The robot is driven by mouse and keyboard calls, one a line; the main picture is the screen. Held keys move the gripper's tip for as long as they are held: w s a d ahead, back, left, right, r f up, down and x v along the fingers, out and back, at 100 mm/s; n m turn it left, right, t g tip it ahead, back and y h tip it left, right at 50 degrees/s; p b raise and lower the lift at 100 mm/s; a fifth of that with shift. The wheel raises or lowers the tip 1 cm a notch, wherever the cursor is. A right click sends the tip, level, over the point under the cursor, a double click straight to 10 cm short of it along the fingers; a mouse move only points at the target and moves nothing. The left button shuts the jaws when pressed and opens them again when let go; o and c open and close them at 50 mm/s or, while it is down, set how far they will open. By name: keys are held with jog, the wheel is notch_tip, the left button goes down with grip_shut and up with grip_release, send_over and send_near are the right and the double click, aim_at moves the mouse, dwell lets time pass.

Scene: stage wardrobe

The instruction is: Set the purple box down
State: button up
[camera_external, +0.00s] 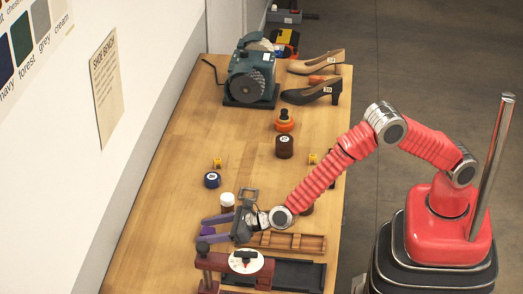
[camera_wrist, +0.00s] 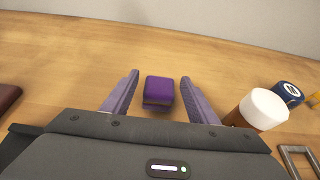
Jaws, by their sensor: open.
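A small purple box (camera_wrist: 158,92) rests on the wooden bench top in the wrist view. It lies between my two purple finger pads and is apart from both of them. My gripper (camera_wrist: 160,95) is open, with a clear gap on each side of the box. In the external view my gripper (camera_external: 207,230) is low over the near left part of the bench. The purple box (camera_external: 206,231) shows only in part there, between the fingers.
A white-capped brown jar (camera_wrist: 259,109) and a dark blue tin (camera_wrist: 287,94) stand right of my fingers. A wooden tray (camera_external: 288,242) and a dark red press (camera_external: 208,262) are close to my gripper. A bench grinder (camera_external: 250,77) stands at the far end.

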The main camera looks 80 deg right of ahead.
jog(key=v, duration=1.1)
jog(key=shift+s+r, duration=0.2)
jog(key=shift+s, duration=0.15)
dwell(0.4)
jog(key=s+d+r+n+g+y, duration=0.2)
jog(key=s+d+r+n, duration=0.4)
jog(key=r+n, duration=0.25)
jog(key=s+d+r+n+g+y, duration=0.1)
jog(key=s+d+r+n+y, duration=0.1)
jog(key=s+d+r+n, duration=0.6)
jog(key=s+d+n+g+h, duration=0.1)
jog(key=s+d+n, duration=0.4)
jog(key=s, duration=0.3)
jog(key=s+d+f+n+g+h, duration=0.1)
jog(key=s+d+n+g, duration=0.1)
jog(key=s+d+n, duration=0.3)
jog(key=s+d+f+n+g+h, duration=0.1)
jog(key=s+d+n+g+h, duration=0.1)
jog(key=s+d+n, duration=0.3)
jog(key=s+n, duration=0.4)
jog(key=s, duration=0.4)
jog(key=shift+f, duration=0.2)
